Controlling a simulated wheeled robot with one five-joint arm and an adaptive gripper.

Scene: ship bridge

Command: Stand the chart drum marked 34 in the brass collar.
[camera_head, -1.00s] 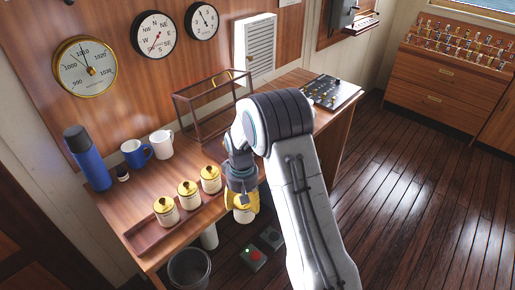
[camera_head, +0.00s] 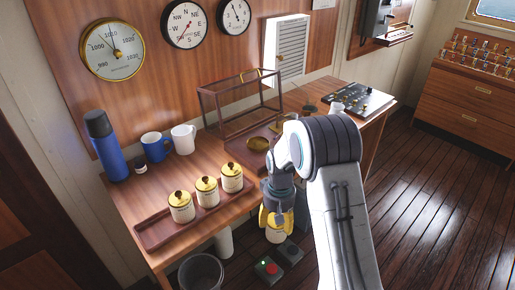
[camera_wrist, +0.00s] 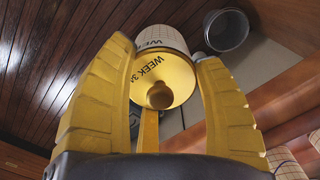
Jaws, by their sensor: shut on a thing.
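My gripper (camera_head: 277,222) is shut on a cream drum with a brass top (camera_head: 276,236), held in front of the desk's front edge. In the wrist view, the gripper's yellow fingers (camera_wrist: 168,85) stand on both sides of this drum (camera_wrist: 165,42). Its brass end has a round knob and reads "WEEK 3", with the last digit partly hidden. A round brass piece (camera_head: 258,144), seemingly the collar, sits on a dark wooden base on the desk, behind and left of my arm. My gripper is well apart from it.
A wooden tray (camera_head: 152,238) holds three similar brass-topped drums. A wood-framed clear case (camera_head: 208,98) stands beside the brass piece. A flask (camera_head: 106,148) and mugs (camera_head: 156,147) stand at the back left. A bin (camera_head: 201,272) and a pedal box (camera_head: 268,268) are on the floor.

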